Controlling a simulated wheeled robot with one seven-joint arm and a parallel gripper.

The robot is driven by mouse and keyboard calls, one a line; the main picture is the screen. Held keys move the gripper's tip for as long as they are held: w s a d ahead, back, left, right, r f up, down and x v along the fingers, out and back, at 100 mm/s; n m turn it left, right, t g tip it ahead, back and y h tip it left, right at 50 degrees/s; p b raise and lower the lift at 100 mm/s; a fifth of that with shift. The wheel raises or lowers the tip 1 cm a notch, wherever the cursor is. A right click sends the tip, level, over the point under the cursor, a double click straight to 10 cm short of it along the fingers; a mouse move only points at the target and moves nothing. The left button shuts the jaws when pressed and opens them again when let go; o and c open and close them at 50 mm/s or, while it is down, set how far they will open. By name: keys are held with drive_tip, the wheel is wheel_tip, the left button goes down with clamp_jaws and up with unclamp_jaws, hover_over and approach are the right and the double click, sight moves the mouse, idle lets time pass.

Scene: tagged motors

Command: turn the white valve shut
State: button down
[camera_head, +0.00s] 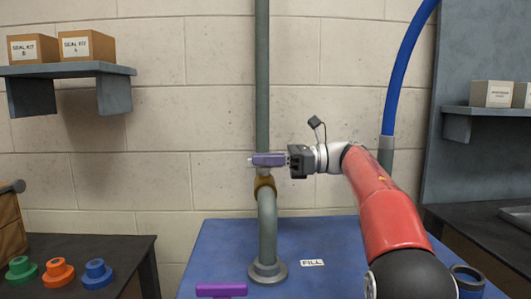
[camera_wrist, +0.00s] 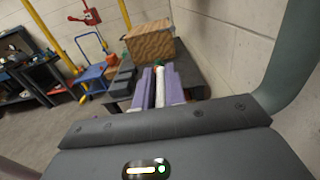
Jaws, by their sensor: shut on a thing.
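The white valve's handle shows as a small pale end (camera_head: 250,160) at the left tip of my gripper (camera_head: 268,159), in front of the vertical grey pipe. The handle lies roughly level, across the pipe, above a brass-coloured fitting (camera_head: 264,188). My gripper reaches in from the right, with its purple fingers shut along the handle and hiding most of it. In the wrist view the white handle (camera_wrist: 160,90) runs lengthwise between the two purple fingers.
The grey pipe (camera_head: 268,228) stands on a blue table (camera_head: 330,240), beside a "FILL" label (camera_head: 312,263). A purple bar (camera_head: 221,290) shows at the table's front. Green, orange and blue flanged parts (camera_head: 59,271) stand on a dark bench at left. A blue hose (camera_head: 403,70) hangs at right.

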drive_tip(key=shift+g, duration=0.4)
drive_tip(key=c, duration=1.5)
unclamp_jaws()
drive_tip(key=shift+a, duration=0.1)
drive_tip(key=shift+o, duration=0.2)
drive_tip(key=d, duration=0.8)
